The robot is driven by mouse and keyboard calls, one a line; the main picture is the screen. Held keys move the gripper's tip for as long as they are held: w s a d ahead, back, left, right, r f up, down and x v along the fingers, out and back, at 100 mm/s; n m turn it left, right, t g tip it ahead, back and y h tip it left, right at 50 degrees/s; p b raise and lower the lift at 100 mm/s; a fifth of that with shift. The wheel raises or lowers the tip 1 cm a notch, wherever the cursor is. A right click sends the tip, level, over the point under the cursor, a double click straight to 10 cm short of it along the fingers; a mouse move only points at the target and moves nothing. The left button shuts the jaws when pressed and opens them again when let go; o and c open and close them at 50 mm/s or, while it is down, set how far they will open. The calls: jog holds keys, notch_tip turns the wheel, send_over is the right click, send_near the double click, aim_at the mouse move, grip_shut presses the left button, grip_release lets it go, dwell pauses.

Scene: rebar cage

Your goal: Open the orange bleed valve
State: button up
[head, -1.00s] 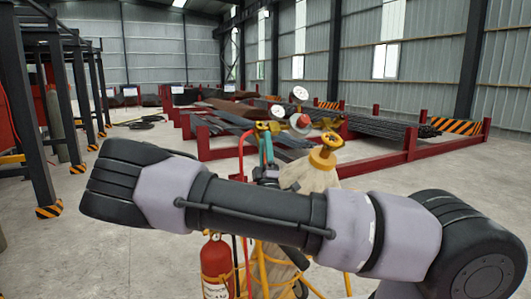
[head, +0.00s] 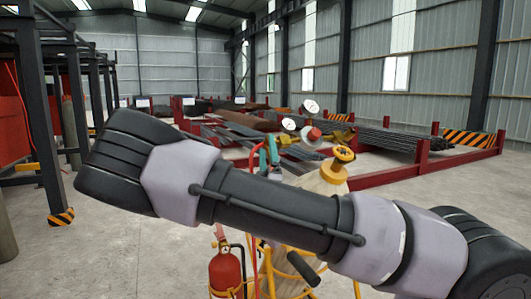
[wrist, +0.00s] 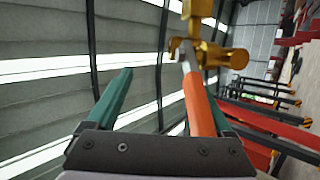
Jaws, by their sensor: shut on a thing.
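The orange bleed valve handle (wrist: 204,112) is a long bar in the wrist view, running up to a brass valve body (wrist: 208,52). My gripper (wrist: 172,95) has teal fingers. The left finger stands clear at left in this view; the right one is mostly hidden behind the orange handle. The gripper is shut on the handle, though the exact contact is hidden. In the head view my gripper (head: 268,153) is small and partly hidden by my arm, beside the brass fittings and white dial gauges (head: 311,107). The handle cannot be made out clearly there.
A yellow-topped cylinder valve (head: 343,156) stands right of the gauges. A red fire extinguisher (head: 226,272) hangs low at the yellow cart. Red racks (head: 420,165) with bars lie behind. Dark posts (head: 48,120) stand at left. Open floor lies at left.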

jog(key=shift+s+a+f, duration=0.15)
jog(key=shift+s, duration=0.25)
jog(key=shift+s+a+f, duration=0.55)
jog(key=shift+s, duration=0.1)
jog(key=shift+c, duration=0.7)
jog(key=shift+s+a+f, duration=0.1)
jog(key=shift+s+a, duration=0.1)
jog(key=shift+s, duration=0.15)
jog(key=shift+c, duration=0.7)
jog(key=s+a+f, duration=0.4)
jog(key=s, duration=0.1)
jog(key=shift+s+a+f, duration=0.2)
jog(key=shift+a+f, duration=0.1)
jog(key=shift+f, duration=0.05)
